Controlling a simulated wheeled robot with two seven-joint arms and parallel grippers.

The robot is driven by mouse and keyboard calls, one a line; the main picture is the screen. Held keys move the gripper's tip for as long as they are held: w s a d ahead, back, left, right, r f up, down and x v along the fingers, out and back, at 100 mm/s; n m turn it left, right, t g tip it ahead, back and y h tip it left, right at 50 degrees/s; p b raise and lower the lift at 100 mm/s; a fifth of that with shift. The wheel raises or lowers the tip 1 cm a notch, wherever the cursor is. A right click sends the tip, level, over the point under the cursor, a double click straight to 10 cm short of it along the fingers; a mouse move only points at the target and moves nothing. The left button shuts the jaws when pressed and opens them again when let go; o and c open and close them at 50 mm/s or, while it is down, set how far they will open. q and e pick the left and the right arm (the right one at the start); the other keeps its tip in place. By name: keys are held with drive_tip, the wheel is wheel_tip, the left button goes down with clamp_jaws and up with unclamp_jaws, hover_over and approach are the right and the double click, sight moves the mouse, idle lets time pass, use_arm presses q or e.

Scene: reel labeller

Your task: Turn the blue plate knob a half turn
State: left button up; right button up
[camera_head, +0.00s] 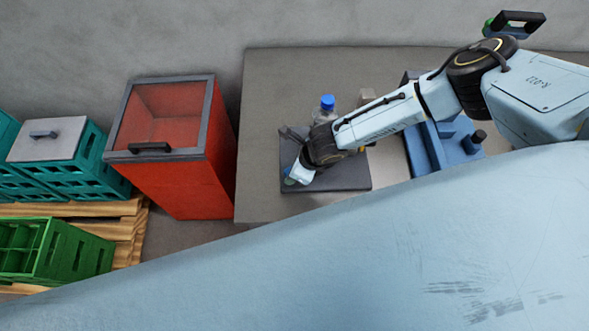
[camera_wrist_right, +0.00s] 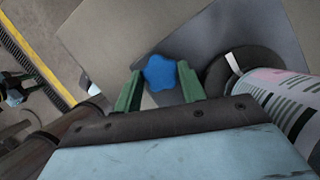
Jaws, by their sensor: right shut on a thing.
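In the head view my right gripper (camera_head: 290,178) reaches down at the left edge of the dark plate (camera_head: 350,180). The knob is mostly hidden there by the gripper. The knob's turn angle cannot be read.
A clear bottle with a blue cap (camera_head: 327,102) stands behind my right wrist. A printed white roll (camera_wrist_right: 290,100) beside a black disc lies close right of the gripper. A blue fixture (camera_head: 425,150) is right of the plate. A red bin (camera_head: 185,170) stands left of the table.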

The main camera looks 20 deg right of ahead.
idle(0.5)
drive_tip(key=o, duration=1)
drive_tip(key=v, duration=1.3)
drive_tip(key=shift+r, duration=0.2)
